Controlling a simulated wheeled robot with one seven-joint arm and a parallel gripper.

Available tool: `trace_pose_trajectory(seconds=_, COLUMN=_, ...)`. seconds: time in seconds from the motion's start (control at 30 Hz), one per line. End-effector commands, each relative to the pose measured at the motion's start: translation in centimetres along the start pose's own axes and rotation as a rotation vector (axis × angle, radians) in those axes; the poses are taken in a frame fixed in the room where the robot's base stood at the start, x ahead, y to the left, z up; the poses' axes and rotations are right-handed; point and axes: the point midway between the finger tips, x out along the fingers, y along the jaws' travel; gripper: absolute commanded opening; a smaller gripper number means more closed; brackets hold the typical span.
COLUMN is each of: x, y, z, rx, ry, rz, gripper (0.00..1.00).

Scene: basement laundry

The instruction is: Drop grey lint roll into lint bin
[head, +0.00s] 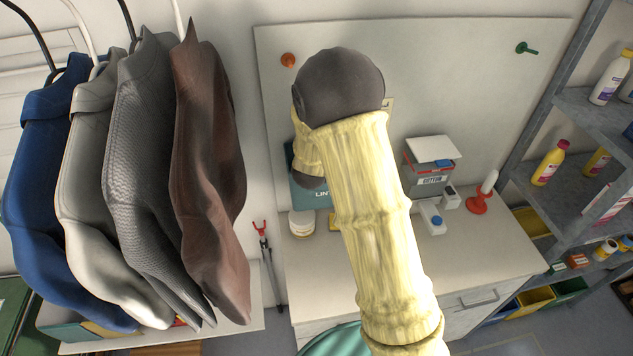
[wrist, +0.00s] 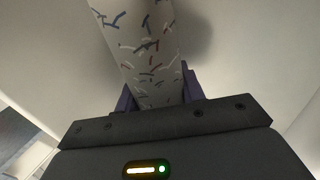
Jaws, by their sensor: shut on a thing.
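The lint roll (wrist: 148,45) is a pale cylinder with coloured flecks, and it fills the upper middle of the wrist view. My gripper (wrist: 158,92) is shut on it, with a dark purple finger on either side. The lint bin (head: 306,198) is a teal box with the letters "LIN" showing, on the counter against the back wall in the head view. My arm covers much of the bin, including its top. The gripper fingers and the roll are hidden behind my arm in the head view, so their height over the bin cannot be told.
A cotton box (head: 428,181) with a raised white lid stands right of my arm on the counter (head: 325,265). A round tub (head: 301,223) sits in front of the bin. Hanging garments (head: 205,170) crowd the left; a shelf (head: 590,115) with bottles stands right.

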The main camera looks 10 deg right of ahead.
Motion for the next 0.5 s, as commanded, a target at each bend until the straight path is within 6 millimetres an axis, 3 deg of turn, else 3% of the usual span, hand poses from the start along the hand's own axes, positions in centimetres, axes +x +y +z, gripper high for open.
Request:
trace_pose_trajectory(seconds=0.1, x=0.00, y=0.01, z=0.89, rx=0.000, ry=-0.001, rz=0.000, gripper=0.17)
trace_pose_trajectory(seconds=0.4, x=0.00, y=0.02, z=0.95, rx=0.000, ry=0.000, rz=0.000, gripper=0.17)
trace_pose_trajectory(seconds=0.43, x=0.00, y=0.02, z=0.95, rx=0.000, ry=0.000, rz=0.000, gripper=0.41)
trace_pose_trajectory(seconds=0.5, x=0.00, y=0.02, z=0.94, rx=0.000, ry=0.000, rz=0.000, gripper=0.55)
